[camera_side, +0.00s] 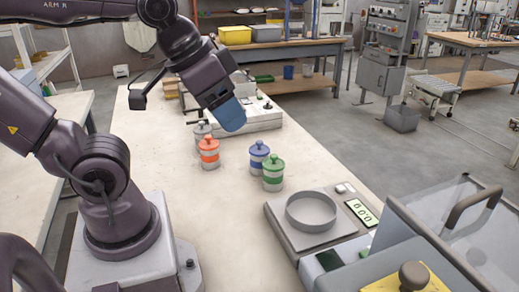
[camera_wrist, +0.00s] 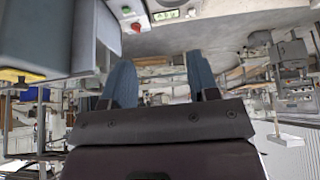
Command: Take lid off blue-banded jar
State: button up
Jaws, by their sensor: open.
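The blue-banded jar (camera_side: 259,163) stands upright on the table with its blue lid (camera_side: 259,149) on. It is just left of and behind a green-banded jar (camera_side: 273,178). My gripper (camera_side: 236,122) is above and behind the jars, apart from them, with its blue fingers angled down to the right. In the wrist view my gripper (camera_wrist: 162,80) shows two blue fingers spread apart with nothing between them. No jar can be made out in the wrist view.
An orange-banded jar (camera_side: 209,155) and a grey jar (camera_side: 202,131) stand to the left. A white machine (camera_side: 250,117) is behind. A scale with a round pan (camera_side: 311,211) and a clear-covered machine (camera_side: 440,215) are at front right. The table's middle front is clear.

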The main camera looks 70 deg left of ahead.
jog(key=n+g+y, duration=0.3)
jog(key=n, duration=0.7)
send_near(259, 141)
jog(key=x, duration=0.3)
jog(key=shift+w+a+f, duration=0.2)
jog(key=shift+f, duration=0.1)
jog(key=shift+d+x, duration=0.2)
jog(key=shift+x, duration=2.55)
jog(key=shift+s+f, duration=0.1)
jog(key=shift+s, duration=0.05)
jog(key=c, duration=1)
